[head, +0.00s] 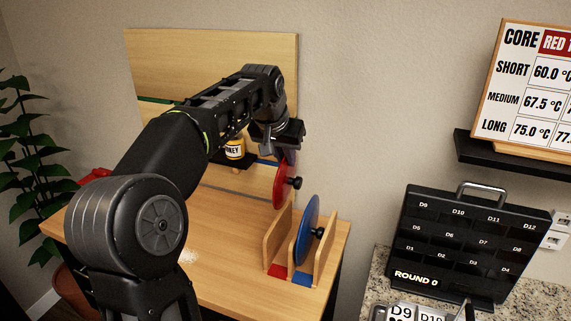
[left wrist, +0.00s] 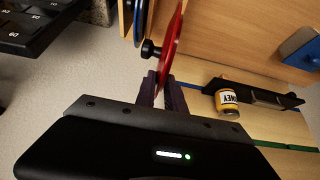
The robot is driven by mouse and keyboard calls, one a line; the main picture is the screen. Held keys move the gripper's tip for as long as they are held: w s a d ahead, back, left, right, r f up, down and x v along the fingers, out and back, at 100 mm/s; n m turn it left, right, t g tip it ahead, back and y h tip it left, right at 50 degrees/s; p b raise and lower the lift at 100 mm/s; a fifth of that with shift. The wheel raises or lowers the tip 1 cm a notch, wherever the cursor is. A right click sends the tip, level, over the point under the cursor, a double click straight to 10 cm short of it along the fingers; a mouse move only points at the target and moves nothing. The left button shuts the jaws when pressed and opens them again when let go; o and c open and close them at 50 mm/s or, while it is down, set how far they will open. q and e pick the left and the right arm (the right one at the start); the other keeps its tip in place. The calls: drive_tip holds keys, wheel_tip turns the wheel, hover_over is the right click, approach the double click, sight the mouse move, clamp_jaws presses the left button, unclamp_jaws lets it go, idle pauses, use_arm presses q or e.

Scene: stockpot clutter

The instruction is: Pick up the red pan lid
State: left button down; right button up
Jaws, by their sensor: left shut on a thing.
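The red pan lid (head: 281,187) is a red disc with a black knob, seen nearly edge-on in the head view. It hangs above the wooden rack (head: 275,236), apart from the slot with the red base. My left gripper (head: 288,156) is shut on its upper edge. In the left wrist view the lid (left wrist: 173,45) stands between the two fingers of my left gripper (left wrist: 163,88), with its knob to the left. A blue lid (head: 306,228) with a black knob stands upright in the rack's other slot. My right gripper is not in view.
The wooden table (head: 215,255) is mostly clear left of the rack. A honey jar (head: 235,149) stands on a dark shelf (head: 226,159) at the back panel. A black case (head: 460,240) stands on a speckled counter at right. A plant is at far left.

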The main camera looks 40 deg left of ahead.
use_arm(q)
drive_tip(key=shift+r, duration=0.55)
idle(0.4)
